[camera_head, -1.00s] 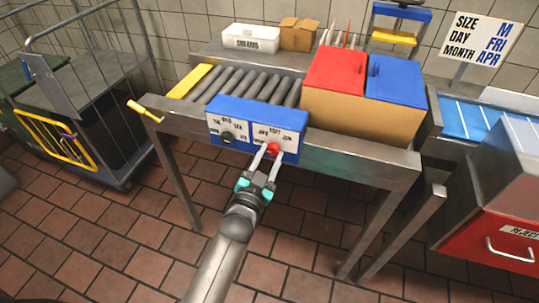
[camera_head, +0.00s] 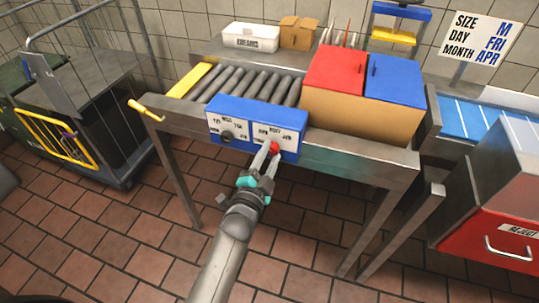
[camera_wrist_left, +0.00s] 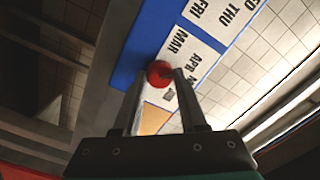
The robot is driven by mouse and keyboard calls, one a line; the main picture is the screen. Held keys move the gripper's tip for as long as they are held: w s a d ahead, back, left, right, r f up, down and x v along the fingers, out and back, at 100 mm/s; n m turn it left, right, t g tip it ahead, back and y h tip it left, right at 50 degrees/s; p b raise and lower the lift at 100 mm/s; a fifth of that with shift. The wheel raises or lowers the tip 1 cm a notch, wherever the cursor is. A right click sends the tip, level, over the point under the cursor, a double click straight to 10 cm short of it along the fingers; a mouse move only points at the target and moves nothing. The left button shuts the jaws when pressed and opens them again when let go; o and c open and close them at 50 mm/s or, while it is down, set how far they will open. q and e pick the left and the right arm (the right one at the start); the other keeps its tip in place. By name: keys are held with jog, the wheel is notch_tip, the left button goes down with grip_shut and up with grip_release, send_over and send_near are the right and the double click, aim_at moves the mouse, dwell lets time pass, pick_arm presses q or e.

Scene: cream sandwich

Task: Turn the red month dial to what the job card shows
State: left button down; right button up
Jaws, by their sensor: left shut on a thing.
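The red month dial (camera_head: 274,147) is on the right half of a blue panel (camera_head: 258,108) at the front of the roller table. My left gripper (camera_head: 268,152) is shut on the dial, a finger on each side. The left wrist view shows the round red dial (camera_wrist_left: 160,73) between the fingertips, beside a white label reading MAR, APR and a partly hidden month. I cannot tell which month the dial points to. The job card (camera_head: 481,38) at the upper right reads SIZE M, DAY FRI, MONTH APR. My right gripper is not in view.
A dark day dial (camera_head: 228,136) is on the panel's left half. A cardboard box with red and blue lids (camera_head: 335,70) stands right of the rollers (camera_head: 248,84). A yellow handle (camera_head: 146,109) juts out at the table's left. A cart (camera_head: 85,100) stands further left.

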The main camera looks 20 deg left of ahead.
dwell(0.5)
pick_arm(q)
jog(key=shift+c, duration=2.2)
grip_release()
